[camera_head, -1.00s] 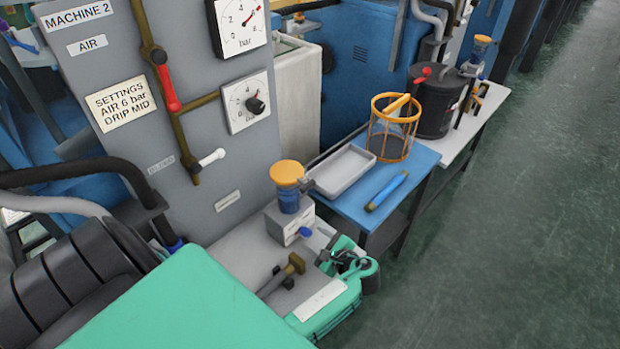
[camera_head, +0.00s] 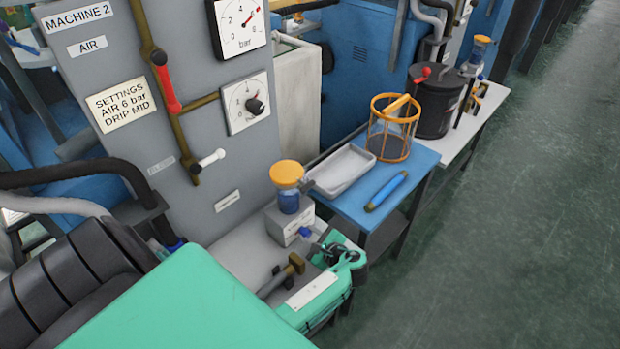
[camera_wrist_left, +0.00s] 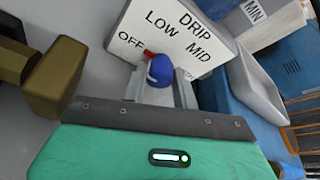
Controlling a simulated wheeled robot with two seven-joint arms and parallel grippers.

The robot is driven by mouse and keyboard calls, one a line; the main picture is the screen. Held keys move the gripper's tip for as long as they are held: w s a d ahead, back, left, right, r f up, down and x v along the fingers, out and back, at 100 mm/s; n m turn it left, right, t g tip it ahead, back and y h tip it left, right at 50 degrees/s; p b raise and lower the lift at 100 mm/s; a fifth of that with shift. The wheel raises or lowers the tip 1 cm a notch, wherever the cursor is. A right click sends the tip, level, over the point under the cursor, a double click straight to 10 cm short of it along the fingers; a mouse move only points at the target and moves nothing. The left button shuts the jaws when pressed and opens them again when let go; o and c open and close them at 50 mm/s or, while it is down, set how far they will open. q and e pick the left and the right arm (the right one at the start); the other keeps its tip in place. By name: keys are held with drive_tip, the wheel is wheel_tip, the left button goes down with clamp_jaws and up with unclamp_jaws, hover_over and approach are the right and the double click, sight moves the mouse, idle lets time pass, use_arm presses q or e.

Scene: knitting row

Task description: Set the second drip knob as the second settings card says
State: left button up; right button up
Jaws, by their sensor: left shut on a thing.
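The settings card (camera_head: 122,104) on the grey MACHINE 2 panel reads "AIR 6 bar, DRIP MID". The blue drip knob (camera_head: 305,232) sits on the front of a small light box (camera_head: 283,222) under an orange-capped blue oiler (camera_head: 288,190). In the left wrist view the knob (camera_wrist_left: 158,70) is between my grey fingers. Its red pointer (camera_wrist_left: 149,53) points up-left, between OFF and LOW on the white dial plate (camera_wrist_left: 180,30); MID is further right. My left gripper (camera_head: 316,242) is shut on the knob. My right gripper is not in view.
A brass-headed hammer-like tool (camera_head: 285,274) lies close in front of the box. A blue table (camera_head: 345,201) to the right holds a white tray (camera_head: 342,170), a blue tool (camera_head: 386,191) and an orange wire basket (camera_head: 393,127). Open floor lies at right.

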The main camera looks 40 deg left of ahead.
use_arm(q)
drive_tip(key=shift+r, duration=0.1)
drive_tip(key=m+p, duration=0.1)
drive_tip(key=p, duration=0.2)
drive_tip(key=shift+r+g, duration=0.25)
drive_tip(key=shift+g, duration=0.15)
drive_tip(key=m+g+p, duration=0.1)
drive_tip(key=p, duration=0.2)
drive_tip(key=shift+w+m, duration=0.1)
drive_tip(key=shift+m, duration=0.2)
drive_tip(key=shift+f+m+g+p, duration=0.15)
drive_tip(key=shift+m+g+p, duration=0.4)
drive_tip(key=shift+p, duration=0.55)
drive_tip(key=shift+f+m+p, duration=0.15)
drive_tip(key=shift+m+p, duration=0.3)
drive_tip(key=shift+m, duration=0.1)
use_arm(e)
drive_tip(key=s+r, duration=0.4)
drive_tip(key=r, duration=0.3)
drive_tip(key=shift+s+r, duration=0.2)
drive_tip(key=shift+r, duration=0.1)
use_arm(q)
drive_tip(key=shift+g, duration=0.25)
drive_tip(key=o, duration=1)
drive_tip(key=shift+c, duration=0.2)
